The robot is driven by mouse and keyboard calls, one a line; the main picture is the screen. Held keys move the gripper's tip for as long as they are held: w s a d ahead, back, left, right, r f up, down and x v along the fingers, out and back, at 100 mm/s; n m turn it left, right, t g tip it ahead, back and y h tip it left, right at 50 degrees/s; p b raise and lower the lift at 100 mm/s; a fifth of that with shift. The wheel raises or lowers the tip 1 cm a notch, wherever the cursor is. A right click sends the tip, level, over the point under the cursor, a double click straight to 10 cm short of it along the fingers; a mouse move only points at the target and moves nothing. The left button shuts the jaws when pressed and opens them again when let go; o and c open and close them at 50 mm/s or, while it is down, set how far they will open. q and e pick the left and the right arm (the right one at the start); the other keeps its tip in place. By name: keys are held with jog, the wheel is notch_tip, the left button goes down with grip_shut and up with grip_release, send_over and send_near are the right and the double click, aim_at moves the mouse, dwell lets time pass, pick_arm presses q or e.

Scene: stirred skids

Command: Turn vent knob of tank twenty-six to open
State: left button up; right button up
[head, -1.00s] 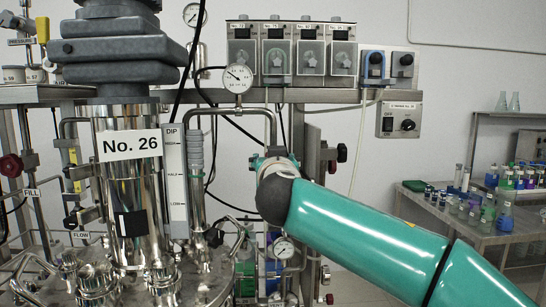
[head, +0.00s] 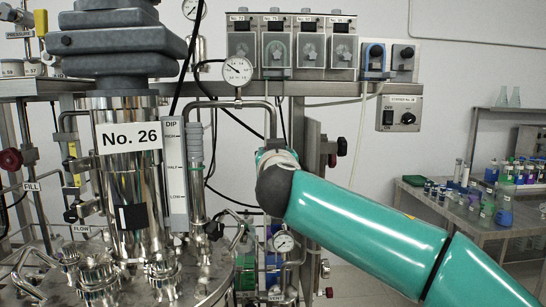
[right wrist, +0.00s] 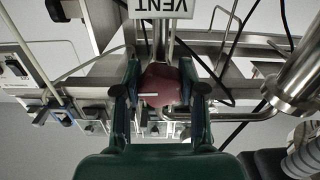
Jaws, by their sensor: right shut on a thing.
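The No. 26 tank (head: 129,185) is a shiny steel vessel at the left of the head view. In the right wrist view a dark red round knob (right wrist: 159,84) with a white line across its face sits beside an upside-down VENT label (right wrist: 160,8). The white line lies about level in that picture. My right gripper (right wrist: 160,92) is shut on this knob, one dark finger at each side. In the head view my green right arm reaches in from the right, and its wrist hides the fingers and the held knob. My left gripper is in no view.
A pressure gauge (head: 237,71) and steel pipes stand close to my wrist. Another dark red knob (head: 332,160) is just right of it. A stirrer control box (head: 399,114) hangs on the rail. A bench (head: 410,188) with bottles stands at the right.

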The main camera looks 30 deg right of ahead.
jog(key=shift+f+n+b, duration=0.1)
jog(key=shift+n+b, duration=0.4)
jog(key=shift+n, duration=0.4)
jog(key=n+b, duration=0.1)
jog(key=n, duration=0.1)
jog(key=shift+n, duration=0.3)
jog(key=n, duration=0.2)
jog(key=shift+n, duration=0.3)
jog(key=n, duration=0.2)
jog(key=shift+n, duration=0.4)
jog(key=n, duration=0.5)
jog(key=shift+n, duration=0.3)
jog(key=n+p, duration=0.1)
jog(key=n, duration=0.5)
jog(key=shift+p, duration=0.35)
